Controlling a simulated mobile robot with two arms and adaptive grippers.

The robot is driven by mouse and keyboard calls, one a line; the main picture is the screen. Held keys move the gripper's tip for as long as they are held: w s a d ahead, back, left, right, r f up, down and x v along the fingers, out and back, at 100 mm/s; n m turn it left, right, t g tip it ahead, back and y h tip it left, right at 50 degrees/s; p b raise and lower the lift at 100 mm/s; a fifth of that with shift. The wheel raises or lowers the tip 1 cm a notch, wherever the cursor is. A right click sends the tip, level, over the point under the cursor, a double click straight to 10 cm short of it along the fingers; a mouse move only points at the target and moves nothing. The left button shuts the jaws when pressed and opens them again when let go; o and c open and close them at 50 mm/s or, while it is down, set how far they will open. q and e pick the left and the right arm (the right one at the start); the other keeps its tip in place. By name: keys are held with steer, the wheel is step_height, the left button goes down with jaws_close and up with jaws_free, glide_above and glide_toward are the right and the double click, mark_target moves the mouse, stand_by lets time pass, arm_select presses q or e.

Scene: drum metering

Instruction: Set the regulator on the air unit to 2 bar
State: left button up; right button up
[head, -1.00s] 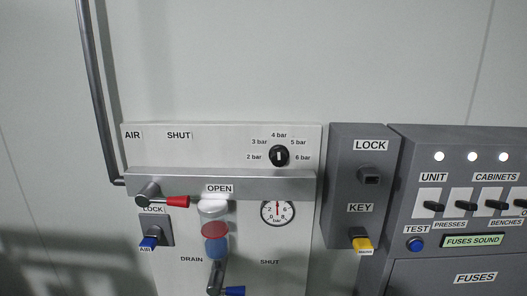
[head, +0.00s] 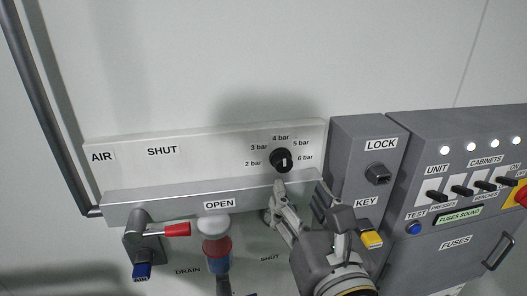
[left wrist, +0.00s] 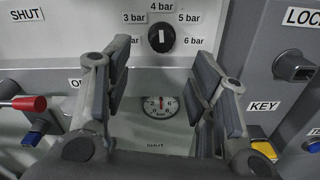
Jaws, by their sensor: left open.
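The black regulator knob (head: 281,160) is on the upper panel of the air unit (head: 215,145), ringed by labels from 2 bar to 6 bar. In the left wrist view the knob (left wrist: 161,38) has its white mark upright, towards the 4 bar label. The round gauge (left wrist: 161,106) below has a red needle pointing about straight up; in the head view my gripper mostly hides it. My left gripper (head: 299,190) is open and empty, just below the knob and apart from it. In the left wrist view its fingers (left wrist: 163,75) stand either side of the gauge.
A projecting grey rail (head: 160,203) crosses the unit below the knob. A red-tipped lever (head: 176,230) is at lower left. The grey lock box (head: 360,150) stands close to the right, with the fuse cabinet (head: 455,225) beyond. The wall above is clear.

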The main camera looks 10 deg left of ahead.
mark_target(286, 165)
arm_select(q)
steer(key=b+x, duration=0.2)
steer(key=x, duration=0.1)
steer(key=b+x, duration=0.1)
steer(key=shift+w+d+f, duration=0.15)
steer(key=shift+w+d, duration=0.05)
steer(key=shift+w, duration=0.05)
steer(key=b+x, duration=0.1)
steer(key=x, duration=0.3)
steer(key=shift+w+a, duration=0.2)
steer(key=shift+w, duration=0.05)
steer(key=shift+w+a+b, duration=0.1)
steer(key=shift+w+b, duration=0.25)
steer(key=shift+w, duration=0.25)
arm_select(e)
steer(key=f, duration=0.3)
steer(key=d+f, duration=0.1)
steer(key=f, duration=0.1)
steer(key=shift+s, duration=0.35)
steer(key=shift+d, duration=0.1)
